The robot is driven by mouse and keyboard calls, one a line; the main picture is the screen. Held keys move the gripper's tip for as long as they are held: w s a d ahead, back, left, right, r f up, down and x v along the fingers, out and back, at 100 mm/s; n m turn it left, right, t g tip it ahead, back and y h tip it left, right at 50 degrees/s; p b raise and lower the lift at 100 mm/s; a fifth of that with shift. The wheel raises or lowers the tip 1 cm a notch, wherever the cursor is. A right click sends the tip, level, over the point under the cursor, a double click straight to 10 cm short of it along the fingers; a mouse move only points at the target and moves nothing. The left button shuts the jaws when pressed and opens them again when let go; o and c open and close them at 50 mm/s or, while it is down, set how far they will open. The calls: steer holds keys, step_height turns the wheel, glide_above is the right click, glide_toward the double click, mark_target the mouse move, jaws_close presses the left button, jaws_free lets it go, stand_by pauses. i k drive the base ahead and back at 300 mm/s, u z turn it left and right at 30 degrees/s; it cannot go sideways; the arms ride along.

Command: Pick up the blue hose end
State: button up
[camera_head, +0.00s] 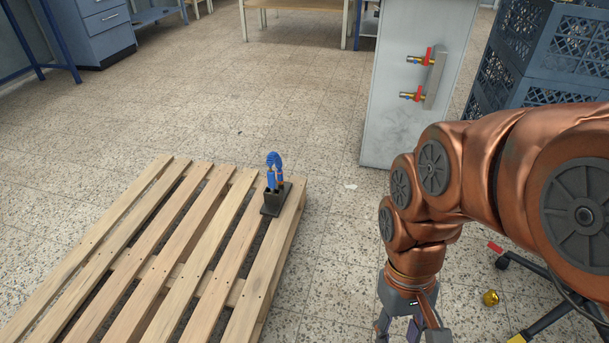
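The blue hose (274,160) stands in a small dark holder (272,204) at the far right corner of a wooden pallet. It forms an upright loop, and its lower parts go down into the holder. My gripper (398,335) is at the bottom of the view, right of the pallet and apart from the hose. It points down, and its fingertips are cut off by the lower edge. Two fingers show spread apart with a gap between them. Nothing is seen held, though the tips are hidden.
The slatted pallet (185,222) lies on the speckled floor. A grey cabinet (400,125) with two red-handled valves (422,56) stands behind my arm. Blue crates (575,50) are stacked at right. A yellow ball-like object (490,297) lies at lower right.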

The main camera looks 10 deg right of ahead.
mark_target(280, 177)
steer(key=z, duration=0.75)
steer(key=i, duration=2.35)
steer(key=u, duration=3.65)
